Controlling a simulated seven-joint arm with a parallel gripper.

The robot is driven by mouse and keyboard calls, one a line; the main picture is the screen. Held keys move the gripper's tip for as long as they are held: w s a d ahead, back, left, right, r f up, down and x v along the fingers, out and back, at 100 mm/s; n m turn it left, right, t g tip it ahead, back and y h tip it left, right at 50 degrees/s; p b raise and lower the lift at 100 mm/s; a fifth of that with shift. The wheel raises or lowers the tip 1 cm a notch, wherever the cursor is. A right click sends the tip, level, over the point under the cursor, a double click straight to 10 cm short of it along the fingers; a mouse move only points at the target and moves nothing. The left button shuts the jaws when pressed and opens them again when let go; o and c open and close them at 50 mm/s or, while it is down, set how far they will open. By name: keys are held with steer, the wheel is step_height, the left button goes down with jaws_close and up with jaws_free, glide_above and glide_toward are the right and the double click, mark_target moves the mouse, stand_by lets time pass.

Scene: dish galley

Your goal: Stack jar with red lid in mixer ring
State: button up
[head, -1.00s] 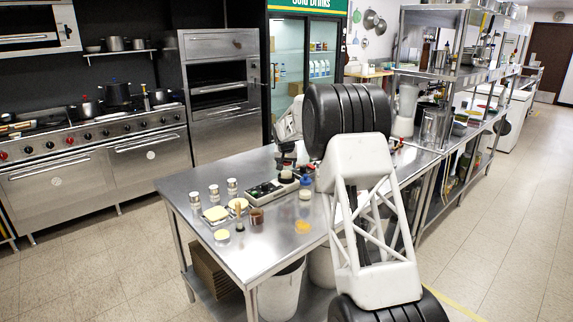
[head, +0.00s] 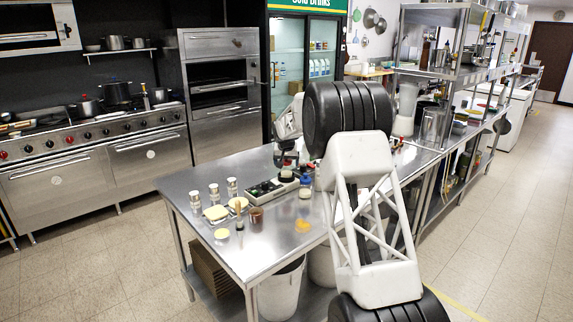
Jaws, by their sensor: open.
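My gripper (head: 285,161) is at the back of the steel table, pointing down and open. A small jar with a reddish lid (head: 287,171) is right at its fingertips, above or at the right end of the mixer. I cannot tell whether the fingers touch it. The mixer (head: 264,190) is a long pale box with a dark top. Its ring is too small to make out, and I cannot tell whether the jar sits in it. A jar with a blue lid (head: 306,181) stands just right of the mixer.
Several small shakers (head: 214,193) stand left of the mixer. Pale square pads (head: 216,213), a brown cup (head: 256,215) and a yellow disc (head: 221,234) lie in front. A blender (head: 405,108) stands at the back right. My arm hides the table's right part. The front left is clear.

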steer(key=v, duration=1.1)
steer(key=shift+s+r, duration=0.2)
steer(key=shift+r, duration=0.1)
stand_by(0.7)
steer(key=s+d+r, duration=0.5)
steer(key=s+d, duration=0.1)
steer(key=s, duration=0.6)
steer(key=s+d+r, duration=0.5)
steer(key=s+d, duration=0.1)
steer(key=s, duration=0.6)
steer(key=s+d+r, duration=0.4)
steer(key=s+d, duration=0.2)
steer(key=s, duration=0.6)
steer(key=s+d+f, duration=0.2)
steer(key=s+f, duration=0.1)
steer(key=s, duration=1.1)
steer(key=s+d+f+g, duration=0.1)
steer(key=s+d+f, duration=0.2)
steer(key=s, duration=1.1)
steer(key=s+d+f, duration=0.3)
steer(key=s+f, duration=0.2)
steer(key=s, duration=0.9)
steer(key=shift+s+d+g, duration=0.25)
steer(key=shift+g, duration=0.15)
